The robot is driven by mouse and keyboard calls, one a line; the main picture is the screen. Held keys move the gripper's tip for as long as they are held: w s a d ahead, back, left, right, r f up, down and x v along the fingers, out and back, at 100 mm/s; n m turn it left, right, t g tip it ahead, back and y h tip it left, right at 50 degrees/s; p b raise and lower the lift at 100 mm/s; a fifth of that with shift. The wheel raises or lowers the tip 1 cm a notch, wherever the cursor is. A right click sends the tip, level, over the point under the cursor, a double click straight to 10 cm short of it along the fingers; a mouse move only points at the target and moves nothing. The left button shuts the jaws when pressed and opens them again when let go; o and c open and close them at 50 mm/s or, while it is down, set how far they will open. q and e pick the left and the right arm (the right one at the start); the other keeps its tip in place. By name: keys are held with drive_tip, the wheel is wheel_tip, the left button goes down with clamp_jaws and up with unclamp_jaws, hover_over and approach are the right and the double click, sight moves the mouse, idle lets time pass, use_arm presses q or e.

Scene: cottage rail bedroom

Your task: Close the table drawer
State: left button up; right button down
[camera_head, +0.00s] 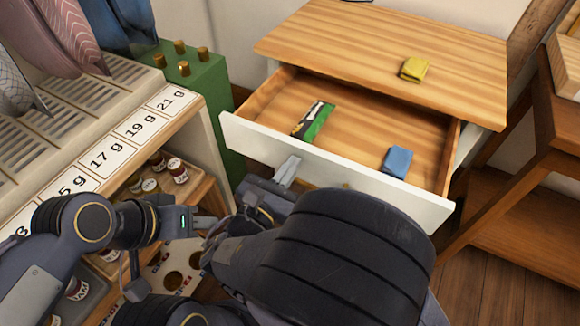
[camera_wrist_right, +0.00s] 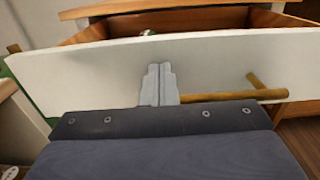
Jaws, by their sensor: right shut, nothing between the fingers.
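The table drawer is pulled open; its white front (camera_head: 340,165) faces me below the wooden table top (camera_head: 385,45). The drawer front also fills the right wrist view (camera_wrist_right: 230,65), with a wooden bar handle (camera_wrist_right: 235,96) on it. My right gripper (camera_head: 290,165) is shut and empty. Its fingertips (camera_wrist_right: 158,70) are at the drawer front, left of most of the handle; I cannot tell whether they touch it. My left gripper (camera_head: 205,222) is at lower left beside the shelf, clear of the drawer; its fingers are too small and partly hidden to read.
The drawer holds a green and black packet (camera_head: 313,121) and a blue folded item (camera_head: 397,162). A yellow folded item (camera_head: 414,69) lies on the table top. A shelf unit with weight labels (camera_head: 105,157) and jars stands left, a green box (camera_head: 205,85) behind it, wooden furniture (camera_head: 555,150) right.

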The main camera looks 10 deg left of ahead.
drive_tip(key=shift+w, duration=0.15)
drive_tip(key=p, duration=0.2)
hover_over(339, 109)
drive_tip(key=shift+s+a, duration=0.1)
drive_tip(key=shift+s, duration=0.15)
drive_tip(key=shift+w+r, duration=0.15)
drive_tip(key=shift+w, duration=0.05)
drive_tip(key=shift+d+r, duration=0.15)
drive_tip(key=shift+d, duration=0.05)
